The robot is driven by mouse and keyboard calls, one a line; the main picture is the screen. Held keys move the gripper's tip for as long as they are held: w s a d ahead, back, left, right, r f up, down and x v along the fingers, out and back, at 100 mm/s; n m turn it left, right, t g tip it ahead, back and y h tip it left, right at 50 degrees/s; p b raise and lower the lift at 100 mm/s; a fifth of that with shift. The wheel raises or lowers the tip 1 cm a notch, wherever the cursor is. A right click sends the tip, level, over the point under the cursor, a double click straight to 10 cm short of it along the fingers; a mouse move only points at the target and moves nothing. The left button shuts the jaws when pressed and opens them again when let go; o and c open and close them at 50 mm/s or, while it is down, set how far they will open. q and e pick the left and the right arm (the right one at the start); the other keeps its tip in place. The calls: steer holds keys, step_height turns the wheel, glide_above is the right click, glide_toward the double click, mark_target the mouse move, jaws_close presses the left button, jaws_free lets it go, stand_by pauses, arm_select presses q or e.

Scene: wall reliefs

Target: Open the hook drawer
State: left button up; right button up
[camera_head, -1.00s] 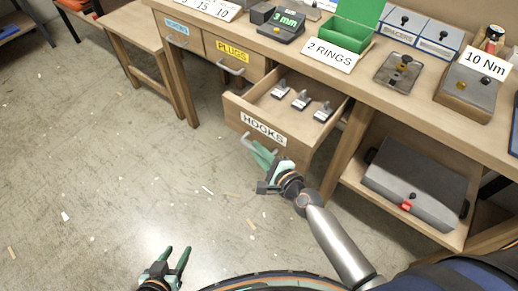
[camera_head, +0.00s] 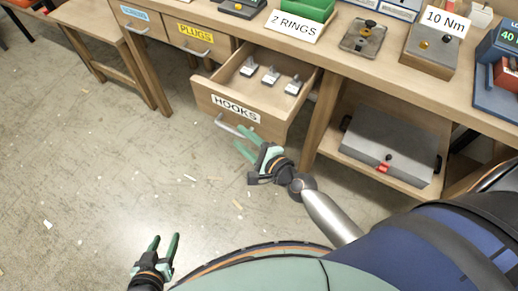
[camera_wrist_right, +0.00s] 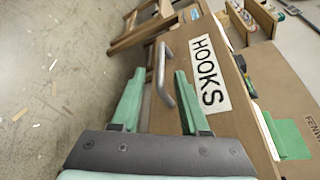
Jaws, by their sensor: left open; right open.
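The hook drawer (camera_head: 212,94), labelled HOOKS, stands pulled out from the workbench with several grey hooks (camera_head: 270,76) inside. Its metal bar handle (camera_head: 236,127) is on the front, below the label; it also shows in the right wrist view (camera_wrist_right: 162,72). My right gripper (camera_head: 242,146) is open just in front of the handle. In the right wrist view its fingers (camera_wrist_right: 156,88) point at the drawer front, and the handle's near end lies between them, not gripped. My left gripper (camera_head: 164,241) is open and empty low over the floor, away from the drawer.
The closed PLUGS drawer (camera_head: 190,42) and another closed drawer (camera_head: 135,22) are to the left. The bench top carries a green box (camera_head: 305,10), a 2 RINGS sign (camera_head: 297,25) and a 10 Nm block (camera_head: 430,52). A grey case (camera_head: 385,145) sits on the lower shelf.

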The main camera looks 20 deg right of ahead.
steer(key=v, duration=0.8)
steer(key=shift+s, duration=0.1)
steer(key=s+f+n+g+h+p, duration=0.1)
steer(key=s+n+p, duration=0.3)
steer(key=n, duration=0.7)
steer(key=s+d+f+n+g+h+p, duration=0.1)
steer(key=s+n+g+p, duration=0.3)
steer(key=n, duration=0.7)
steer(key=shift+s+d+f+n+h, duration=0.3)
steer(key=shift+s+f+n, duration=0.1)
steer(key=shift+s+f, duration=0.3)
